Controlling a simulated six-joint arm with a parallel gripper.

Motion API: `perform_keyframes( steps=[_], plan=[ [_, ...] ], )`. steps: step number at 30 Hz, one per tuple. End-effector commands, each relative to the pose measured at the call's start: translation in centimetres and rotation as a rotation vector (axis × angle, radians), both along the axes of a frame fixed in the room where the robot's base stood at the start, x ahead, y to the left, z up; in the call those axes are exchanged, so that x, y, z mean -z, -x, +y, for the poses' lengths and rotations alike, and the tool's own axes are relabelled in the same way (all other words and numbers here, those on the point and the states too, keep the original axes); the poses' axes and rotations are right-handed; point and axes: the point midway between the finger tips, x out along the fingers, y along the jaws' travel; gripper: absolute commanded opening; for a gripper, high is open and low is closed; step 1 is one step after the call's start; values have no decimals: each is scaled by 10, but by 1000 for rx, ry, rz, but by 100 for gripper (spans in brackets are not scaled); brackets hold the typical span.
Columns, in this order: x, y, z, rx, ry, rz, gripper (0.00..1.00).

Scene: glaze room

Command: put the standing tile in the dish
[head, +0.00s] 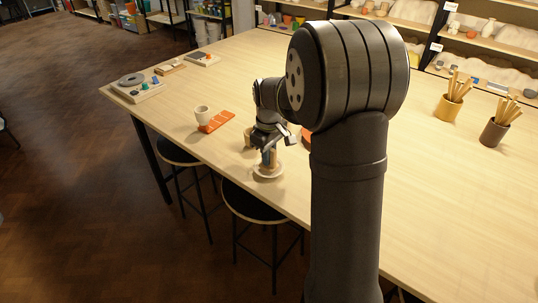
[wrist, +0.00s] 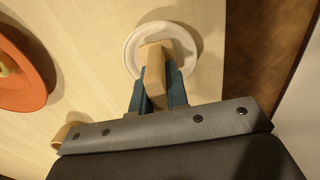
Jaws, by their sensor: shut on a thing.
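The tile (wrist: 154,72) is a tan, narrow upright piece held between the blue fingers of my gripper (wrist: 159,86). My gripper is shut on it. In the wrist view the tile's far end overlaps the white round dish (wrist: 163,27). In the head view my gripper (head: 268,157) is right above the dish (head: 268,175), near the table's front edge. Whether the tile's lower end touches the dish cannot be told. My fingers hide part of the tile.
An orange round plate (wrist: 22,80) lies left of the dish in the wrist view, with a tan curved piece (wrist: 66,134) nearby. In the head view a pale cup (head: 202,114) and an orange slab (head: 217,120) stand to the left. Stools (head: 250,204) are below the edge.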

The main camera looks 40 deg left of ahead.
Motion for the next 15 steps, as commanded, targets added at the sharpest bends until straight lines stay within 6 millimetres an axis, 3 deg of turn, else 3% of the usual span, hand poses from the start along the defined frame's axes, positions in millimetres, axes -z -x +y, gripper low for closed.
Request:
perform_keyframes(
  steps=[5, 6, 8, 15],
  plan=[
    [4, 0, 0, 0, 0, 0, 0],
    [3, 0, 0, 0, 0, 0, 22],
    [3, 0, 0, 0, 0, 0, 34],
    [3, 0, 0, 0, 0, 0, 36]
  ],
)
